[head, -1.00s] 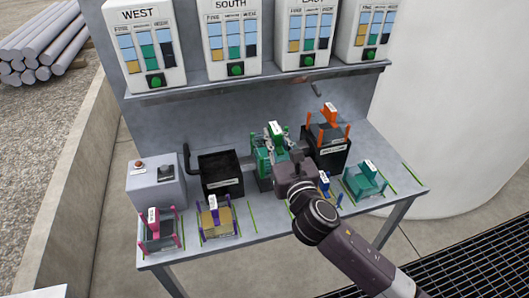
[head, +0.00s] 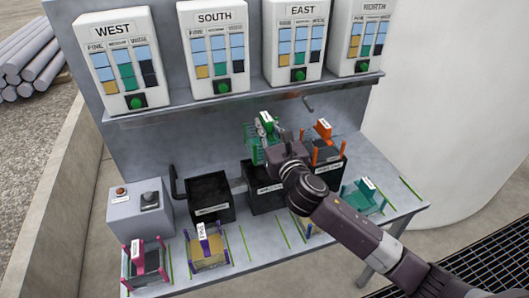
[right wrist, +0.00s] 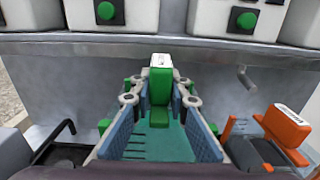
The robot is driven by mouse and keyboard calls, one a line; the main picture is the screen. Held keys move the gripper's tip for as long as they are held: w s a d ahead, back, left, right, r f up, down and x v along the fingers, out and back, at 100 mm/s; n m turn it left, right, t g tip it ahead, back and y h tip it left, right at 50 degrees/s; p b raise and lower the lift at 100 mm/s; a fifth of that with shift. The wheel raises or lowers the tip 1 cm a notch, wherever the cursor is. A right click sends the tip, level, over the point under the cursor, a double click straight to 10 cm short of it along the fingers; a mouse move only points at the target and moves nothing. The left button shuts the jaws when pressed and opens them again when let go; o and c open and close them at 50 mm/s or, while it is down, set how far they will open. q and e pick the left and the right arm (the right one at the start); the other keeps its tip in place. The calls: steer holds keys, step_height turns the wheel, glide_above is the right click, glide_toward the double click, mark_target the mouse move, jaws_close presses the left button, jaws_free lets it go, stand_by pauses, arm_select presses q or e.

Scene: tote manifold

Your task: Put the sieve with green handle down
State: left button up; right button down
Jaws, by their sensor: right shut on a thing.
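The sieve with green handle (head: 250,152) is held above the middle black bin (head: 266,198), apart from it. Its green handle block with a white label (right wrist: 160,82) stands up in the right wrist view. My right gripper (head: 270,136) is shut on this sieve, with a finger on each side of the handle in the right wrist view. The gripper and wrist hide part of the sieve in the head view. My left gripper is not in view.
An orange-handled sieve (head: 323,142) sits at the right black bin (head: 330,172). The left black bin (head: 211,198) looks empty. Pink (head: 147,262), purple-and-yellow (head: 208,250) and teal (head: 364,198) sieves stand on the table. A shelf (head: 240,98) with labelled dispensers runs behind.

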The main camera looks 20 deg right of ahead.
step_height(320, 180, down, 5)
steer(key=shift+r+b, duration=0.1)
steer(key=shift+b, duration=0.3)
steer(key=shift+f+b, duration=0.45)
steer(key=shift+f, duration=1.5)
steer(key=shift+f, duration=0.15)
steer(key=c, duration=1.8)
jaws_free()
steer(key=shift+c, duration=0.2)
